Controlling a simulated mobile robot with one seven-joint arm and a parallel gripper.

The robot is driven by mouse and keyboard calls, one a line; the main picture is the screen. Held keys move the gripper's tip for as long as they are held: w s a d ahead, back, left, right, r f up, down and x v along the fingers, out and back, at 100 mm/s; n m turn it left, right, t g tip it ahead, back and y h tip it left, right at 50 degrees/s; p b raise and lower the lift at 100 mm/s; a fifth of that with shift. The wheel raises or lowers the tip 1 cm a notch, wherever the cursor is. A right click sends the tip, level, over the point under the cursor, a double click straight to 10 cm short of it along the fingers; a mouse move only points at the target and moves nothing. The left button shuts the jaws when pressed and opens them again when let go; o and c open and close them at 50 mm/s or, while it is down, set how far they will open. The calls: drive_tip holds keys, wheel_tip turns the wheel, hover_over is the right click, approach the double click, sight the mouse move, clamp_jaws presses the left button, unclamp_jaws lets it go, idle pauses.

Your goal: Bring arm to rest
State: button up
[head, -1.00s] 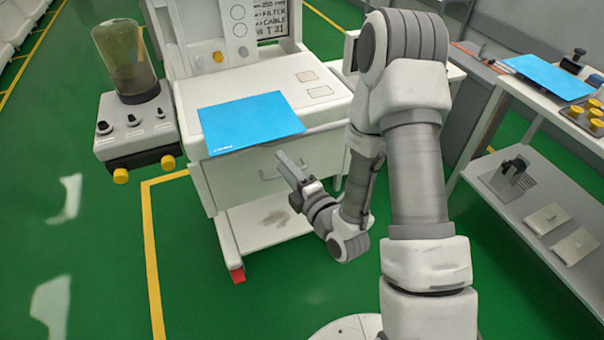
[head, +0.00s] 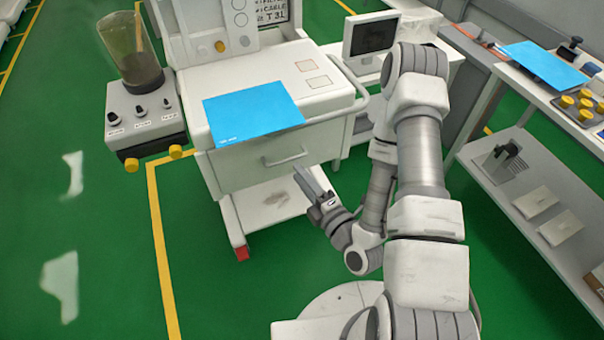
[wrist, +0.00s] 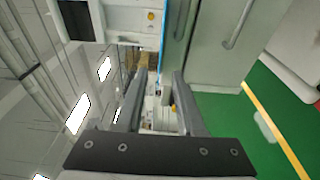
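My gripper (head: 308,183) is in front of the cart's drawer, a little below the drawer handle and apart from it in the head view. My arm is folded, with the elbow raised at the right. In the wrist view the two fingers of my gripper (wrist: 157,105) stand apart with nothing between them. The anaesthesia cart (head: 235,168) stands ahead, with its drawer closed. A blue mat (head: 252,112) lies on its top and hangs slightly over the front edge.
A canister unit with yellow knobs (head: 145,115) is on the cart's left. A monitor (head: 370,38) stands behind my arm. A shelf table (head: 510,180) at right bears a blue sheet (head: 547,68) and yellow-capped items (head: 580,107). Green floor at left is clear.

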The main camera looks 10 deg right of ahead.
idle(0.5)
drive_tip(key=w+d+r+m+g+h+p, duration=0.1)
drive_tip(key=w+d+r+m+g+h, duration=0.15)
drive_tip(key=r, duration=0.35)
drive_tip(key=w+d+r+m+g+h+p, duration=0.1)
drive_tip(key=d+r+m+g+h, duration=0.15)
drive_tip(key=r+m, duration=0.2)
drive_tip(key=w+d+r+m+g+h+p, duration=0.1)
drive_tip(key=w+d+r+m+h, duration=0.2)
drive_tip(key=r, duration=0.4)
drive_tip(key=s+r+m+g+p, duration=0.1)
drive_tip(key=s+r+m+g, duration=0.1)
drive_tip(key=s+r+m, duration=0.4)
drive_tip(key=s+r+m+g+p, duration=0.1)
drive_tip(key=s+r+m, duration=0.6)
drive_tip(key=s, duration=0.9)
drive_tip(key=shift+d+r+g, duration=0.2)
drive_tip(key=shift+r+g, duration=0.1)
drive_tip(key=shift+g, duration=0.5)
